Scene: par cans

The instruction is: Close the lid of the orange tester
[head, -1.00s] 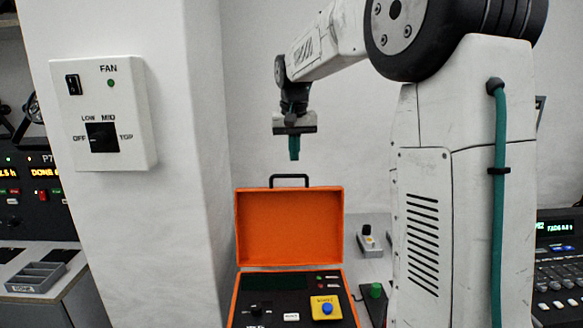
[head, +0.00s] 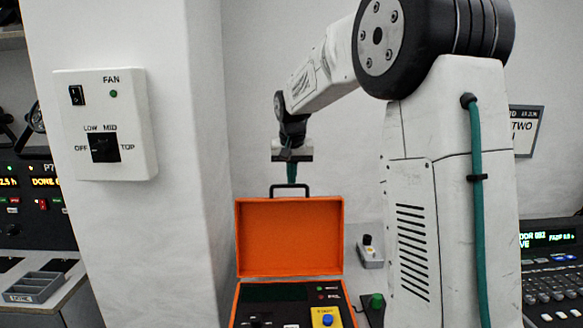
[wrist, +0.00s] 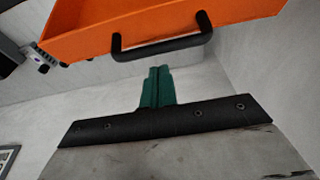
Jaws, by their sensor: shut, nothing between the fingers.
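The orange tester (head: 236,300) stands on a bench with its lid (head: 290,236) raised upright. A black handle (head: 290,187) sits on the lid's top edge. In the wrist view the orange lid (wrist: 150,22) fills the top, with the handle (wrist: 165,47) below it. My gripper (head: 291,172) has green fingers, pointing down just above the handle in the head view. In the wrist view the green fingers (wrist: 157,72) are together and empty, with their tips close to the handle. I cannot tell whether they touch it.
A fan switch box (head: 105,124) is on the pillar at left. A small grey device (head: 369,250) and a green knob (head: 376,301) are right of the tester. A grey tray (head: 35,287) lies far left, and a console (head: 553,270) is far right. The wall is behind the lid.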

